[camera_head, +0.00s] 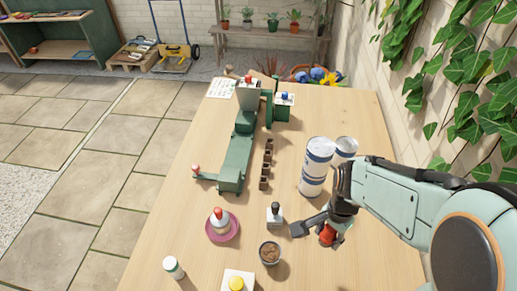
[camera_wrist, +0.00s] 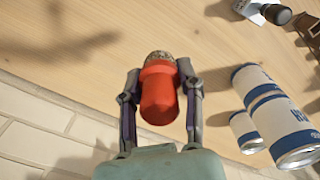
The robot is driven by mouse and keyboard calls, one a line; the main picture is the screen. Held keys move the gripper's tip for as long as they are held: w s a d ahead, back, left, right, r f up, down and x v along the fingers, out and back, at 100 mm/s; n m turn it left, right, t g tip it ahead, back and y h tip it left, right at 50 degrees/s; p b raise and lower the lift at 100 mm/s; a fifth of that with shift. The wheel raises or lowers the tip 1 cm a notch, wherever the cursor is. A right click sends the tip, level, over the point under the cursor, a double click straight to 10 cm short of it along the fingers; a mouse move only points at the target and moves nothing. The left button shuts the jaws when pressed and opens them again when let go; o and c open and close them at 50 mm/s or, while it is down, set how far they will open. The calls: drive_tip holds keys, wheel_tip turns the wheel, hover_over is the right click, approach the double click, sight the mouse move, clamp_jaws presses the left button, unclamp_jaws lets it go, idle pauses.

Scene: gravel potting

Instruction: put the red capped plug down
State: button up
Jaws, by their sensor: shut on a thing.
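The red capped plug (camera_wrist: 158,95) is held between the two fingers of my gripper (camera_wrist: 159,74) in the wrist view. Its red rounded end points toward the camera, and a speckled greyish end shows beyond it. In the head view, the red plug (camera_head: 327,235) shows low at my gripper (camera_head: 324,229), over the right front of the wooden table (camera_head: 340,270). My gripper is shut on it. I cannot tell whether the plug touches the table.
A pink saucer (camera_head: 233,235) bears a red-topped item. A green machine (camera_head: 238,155) stands farther back. Bare table lies in front.

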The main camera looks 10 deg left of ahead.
drive_tip(key=w+a+n, duration=0.2)
drive_tip(key=a, duration=1.4)
drive_tip(key=s+a+f+n, duration=0.2)
drive_tip(key=s+a+n, duration=0.3)
drive_tip(key=a, duration=0.6)
hover_over(179, 228)
drive_tip(key=shift+m, duration=0.3)
drive_tip(key=f, duration=0.8)
drive_tip(key=shift+s+d+f, duration=0.2)
drive_tip(key=shift+s+d, duration=0.05)
drive_tip(key=shift+d, duration=0.1)
drive_tip(key=shift+w+a+f, duration=0.1)
drive_tip(key=shift+a+f, duration=0.05)
drive_tip(key=shift+f, duration=0.05)
drive_tip(key=shift+w+a+f, duration=0.15)
drive_tip(key=shift+f, duration=1.6)
